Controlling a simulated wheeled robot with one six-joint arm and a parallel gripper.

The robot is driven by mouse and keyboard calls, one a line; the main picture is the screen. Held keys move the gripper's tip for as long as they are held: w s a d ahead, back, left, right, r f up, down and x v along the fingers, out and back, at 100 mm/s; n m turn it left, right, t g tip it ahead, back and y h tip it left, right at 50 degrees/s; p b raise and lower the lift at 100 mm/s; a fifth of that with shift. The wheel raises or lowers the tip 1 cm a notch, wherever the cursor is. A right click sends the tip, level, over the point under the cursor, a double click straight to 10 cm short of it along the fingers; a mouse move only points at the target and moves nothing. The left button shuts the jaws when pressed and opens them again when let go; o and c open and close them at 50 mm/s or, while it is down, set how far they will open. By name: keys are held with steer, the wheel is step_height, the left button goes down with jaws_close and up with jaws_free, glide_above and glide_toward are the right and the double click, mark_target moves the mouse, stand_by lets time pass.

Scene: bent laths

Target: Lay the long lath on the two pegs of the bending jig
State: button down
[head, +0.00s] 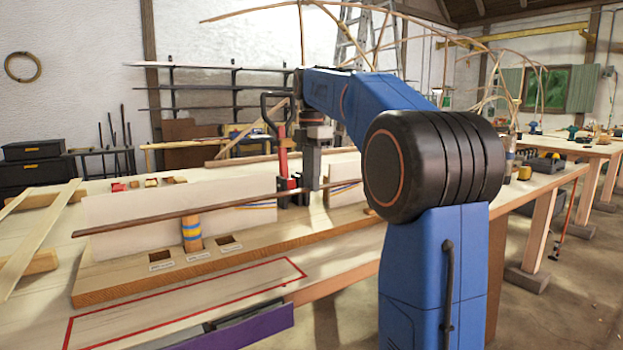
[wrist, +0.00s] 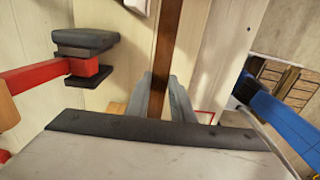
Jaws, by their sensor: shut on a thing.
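The long lath (head: 135,223) is a thin dark brown strip running level across the jig, with its left end free. My gripper (head: 312,188) is shut on it toward its right part. The wrist view shows the lath (wrist: 163,50) between my two grey fingers (wrist: 163,98). The bending jig (head: 130,284) is a wooden base with pale upright boards. One peg (head: 192,233), banded blue and yellow, stands under the lath's left part; the lath crosses at its top, and I cannot tell whether they touch. My arm hides the jig's right part, and no second peg is clearly visible.
A red clamp (head: 282,150) with a black handle stands just left of my gripper; it also shows in the wrist view (wrist: 40,78). Square holes (head: 229,243) are in the jig base. A red-outlined area (head: 190,300) on the bench in front is clear. Pale laths (head: 38,240) lie left.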

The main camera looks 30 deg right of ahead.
steer(key=shift+f, duration=0.25)
steer(key=c, duration=1.3)
jaws_free()
steer(key=shift+r, duration=0.15)
steer(key=shift+r, duration=2.85)
